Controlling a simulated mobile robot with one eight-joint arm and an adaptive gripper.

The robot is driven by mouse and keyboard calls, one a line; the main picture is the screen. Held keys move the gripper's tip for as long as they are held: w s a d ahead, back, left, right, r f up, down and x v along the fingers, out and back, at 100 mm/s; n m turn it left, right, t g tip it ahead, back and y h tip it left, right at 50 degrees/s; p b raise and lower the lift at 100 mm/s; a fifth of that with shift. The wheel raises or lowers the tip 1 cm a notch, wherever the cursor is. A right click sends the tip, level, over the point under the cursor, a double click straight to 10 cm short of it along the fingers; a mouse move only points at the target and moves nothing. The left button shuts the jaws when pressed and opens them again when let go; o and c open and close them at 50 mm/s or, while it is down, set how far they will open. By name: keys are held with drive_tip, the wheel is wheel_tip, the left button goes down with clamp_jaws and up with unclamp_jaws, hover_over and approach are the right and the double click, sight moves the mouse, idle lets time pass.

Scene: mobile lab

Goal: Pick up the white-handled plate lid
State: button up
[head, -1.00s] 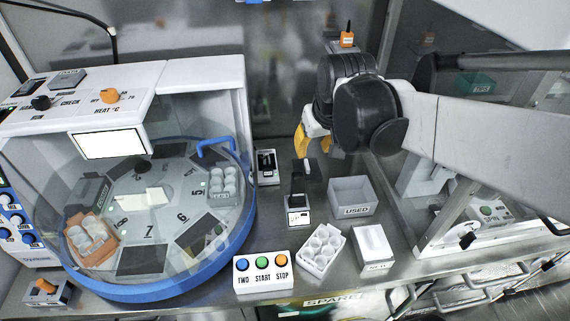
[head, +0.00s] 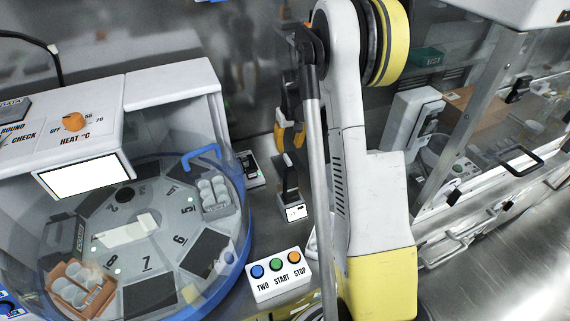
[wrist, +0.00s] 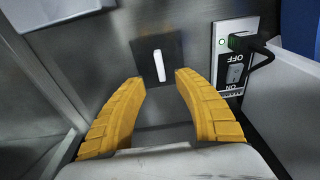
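The plate lid (wrist: 147,54) shows in the wrist view as a dark square with a raised white bar handle (wrist: 159,66). It is just beyond my fingertips, with the handle roughly in line with the gap. My gripper (wrist: 162,80) has its two yellow fingers apart, with nothing between them. In the head view, my gripper's yellow fingers (head: 290,136) show partly behind my arm, above the bench.
A switch box (wrist: 235,60) with a cable is right of the lid in the wrist view. The blue-rimmed centrifuge (head: 245,235) stands left in the head view. A button box (head: 279,273) and a small black-and-white device (head: 292,211) stand near my arm.

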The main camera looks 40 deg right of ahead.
sight(288, 158)
drive_tip(key=f+b, duration=0.1)
drive_tip(key=f, duration=0.1)
drive_tip(key=f+b, duration=0.1)
drive_tip(key=f, duration=0.2)
drive_tip(key=w+f+b, duration=0.1)
drive_tip(key=f, duration=0.2)
drive_tip(key=shift+d, duration=0.1)
drive_tip(key=shift+r, duration=0.15)
clamp_jaws()
